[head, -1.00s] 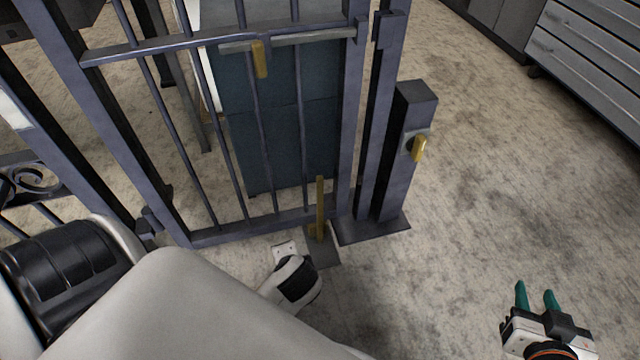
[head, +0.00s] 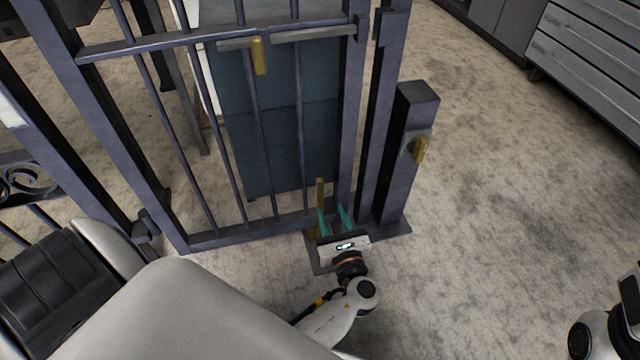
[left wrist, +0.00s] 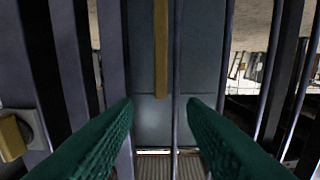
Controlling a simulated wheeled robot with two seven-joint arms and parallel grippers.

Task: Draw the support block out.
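I take the support block to be the piece with the upright gold bar (head: 320,188) at the foot of the gate, above a dark floor plate (head: 322,266); its lower part is largely hidden by my left gripper (head: 331,210). The gold bar also shows in the left wrist view (left wrist: 161,50), at the top, ahead of the fingers. My left gripper is open, its two teal fingers spread and pointing at the gate, with nothing between the tips. Whether a finger touches the bar I cannot tell. My right gripper is not visible; only a white and black arm part shows at the lower right.
The barred gate (head: 220,235) stands behind the gripper. A post (head: 402,150) with a gold knob (head: 420,150) stands close on the right. A gold handle (head: 259,56) hangs at the upper crossbar. Floor is open to the right, before the grey drawers (head: 585,60).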

